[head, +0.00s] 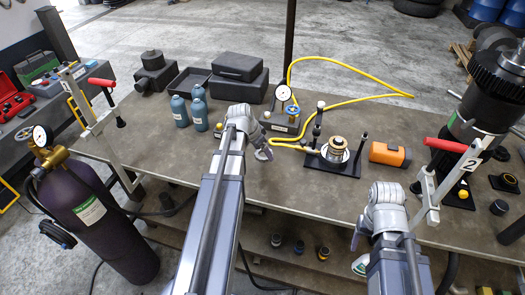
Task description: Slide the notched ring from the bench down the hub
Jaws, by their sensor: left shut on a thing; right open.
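The hub (338,146) stands upright on a black base plate (345,168) with dark posts, towards the right of the bench middle. It shows brass-coloured and pale ring shapes. My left gripper (263,153) is to the left of the hub, above the bench and apart from the hub. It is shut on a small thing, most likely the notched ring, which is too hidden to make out.
An orange-and-black device (390,153) lies right of the base plate. A gauge unit (283,118) with a yellow hose (365,97) stands behind the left gripper. Blue bottles (180,111) and black cases (238,78) are at the back left. The bench's (160,150) left front is clear.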

